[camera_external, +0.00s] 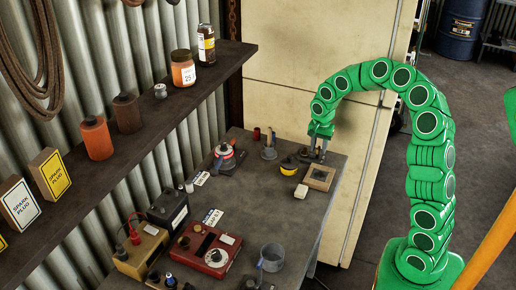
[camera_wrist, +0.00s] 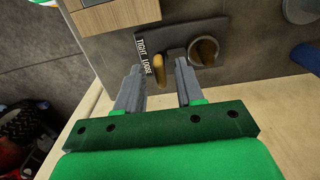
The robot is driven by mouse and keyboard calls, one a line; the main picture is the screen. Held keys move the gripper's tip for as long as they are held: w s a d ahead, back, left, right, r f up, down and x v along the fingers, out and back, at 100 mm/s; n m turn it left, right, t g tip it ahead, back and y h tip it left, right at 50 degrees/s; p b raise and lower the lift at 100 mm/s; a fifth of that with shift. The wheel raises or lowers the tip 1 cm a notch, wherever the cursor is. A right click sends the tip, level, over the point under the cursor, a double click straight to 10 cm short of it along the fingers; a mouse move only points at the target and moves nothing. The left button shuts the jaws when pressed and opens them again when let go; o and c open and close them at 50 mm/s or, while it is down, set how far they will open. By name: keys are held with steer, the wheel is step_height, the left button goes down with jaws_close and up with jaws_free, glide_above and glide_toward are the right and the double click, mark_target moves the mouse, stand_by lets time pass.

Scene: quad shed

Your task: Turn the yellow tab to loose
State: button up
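In the wrist view a yellow tab (camera_wrist: 159,69) stands on a dark plate (camera_wrist: 178,38) whose white label reads TIGHT and LOOSE. A round brownish knob (camera_wrist: 203,51) sits on the same plate, right of the tab. My gripper (camera_wrist: 158,68) is open, with one finger on each side of the tab and a gap on both sides. I cannot tell how far down the fingers reach beside it. In the external view my gripper (camera_external: 316,155) points down at the far right end of the bench. The tab cannot be made out there.
A wooden block (camera_wrist: 115,14) lies near the plate; the external view shows a wooden frame (camera_external: 319,178) in front of my gripper. A yellow-topped item (camera_external: 289,165) and a pale block (camera_external: 301,191) are close by. A cream cabinet (camera_external: 320,60) stands behind.

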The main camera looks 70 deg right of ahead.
jaws_close()
steer(key=shift+n, duration=0.4)
steer(key=n, duration=0.7)
steer(key=shift+n, duration=0.3)
steer(key=n, duration=0.4)
steer(key=shift+n, duration=2.3)
